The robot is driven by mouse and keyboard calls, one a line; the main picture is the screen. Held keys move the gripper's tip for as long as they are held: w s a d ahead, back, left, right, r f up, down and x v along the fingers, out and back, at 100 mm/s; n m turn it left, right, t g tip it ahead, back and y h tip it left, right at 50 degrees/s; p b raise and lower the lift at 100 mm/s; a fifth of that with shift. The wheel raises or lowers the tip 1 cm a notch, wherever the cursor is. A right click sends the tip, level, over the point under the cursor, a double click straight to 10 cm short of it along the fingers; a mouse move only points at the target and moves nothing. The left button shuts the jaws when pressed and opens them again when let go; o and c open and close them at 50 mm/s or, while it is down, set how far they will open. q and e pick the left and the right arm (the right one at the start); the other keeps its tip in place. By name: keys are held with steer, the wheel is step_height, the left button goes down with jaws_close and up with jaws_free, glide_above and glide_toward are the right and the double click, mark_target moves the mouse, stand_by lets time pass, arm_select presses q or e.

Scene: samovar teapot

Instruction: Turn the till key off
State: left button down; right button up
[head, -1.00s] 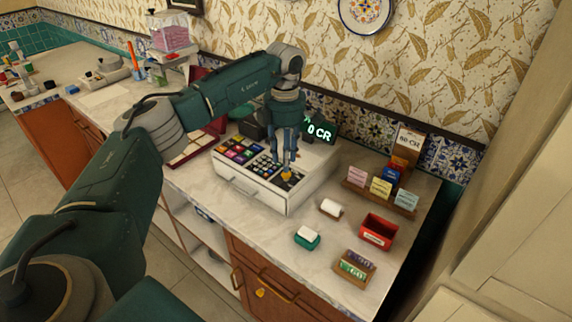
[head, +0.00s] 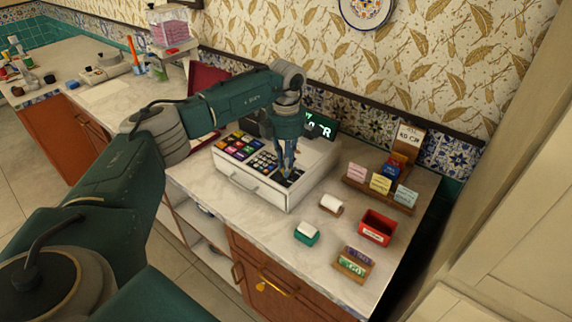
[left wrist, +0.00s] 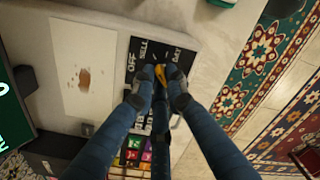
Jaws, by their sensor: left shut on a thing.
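The white till (head: 250,187) stands on the counter with coloured keys on top and a lit green display (head: 320,127) behind. My left gripper (head: 285,173) points down at the till's front right corner. In the left wrist view its fingertips (left wrist: 160,74) are shut on the yellow-orange till key (left wrist: 160,75), part of which shows between them. The key is over a black plate (left wrist: 137,50) with white words, among them OFF, SELL and DAY. The fingers cover part of the plate, so the key's exact setting cannot be told. In the head view the fingers hide the key.
Right of the till are a white block on a wooden base (head: 331,204), a green holder (head: 306,233), a red box (head: 377,228), a card rack (head: 380,188) and a wooden box (head: 353,262).

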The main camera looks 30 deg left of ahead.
arm_select(q)
steer(key=shift+n, duration=0.5)
steer(key=n, duration=0.4)
steer(key=shift+a+r, duration=0.1)
steer(key=shift+n, duration=1.9)
arm_select(e)
steer(key=shift+w, duration=0.55)
arm_select(q)
steer(key=c, duration=1.7)
jaws_free()
steer(key=shift+c, duration=0.2)
steer(key=shift+s, duration=0.1)
steer(key=shift+r, duration=0.1)
arm_select(e)
steer(key=shift+s+d, duration=0.1)
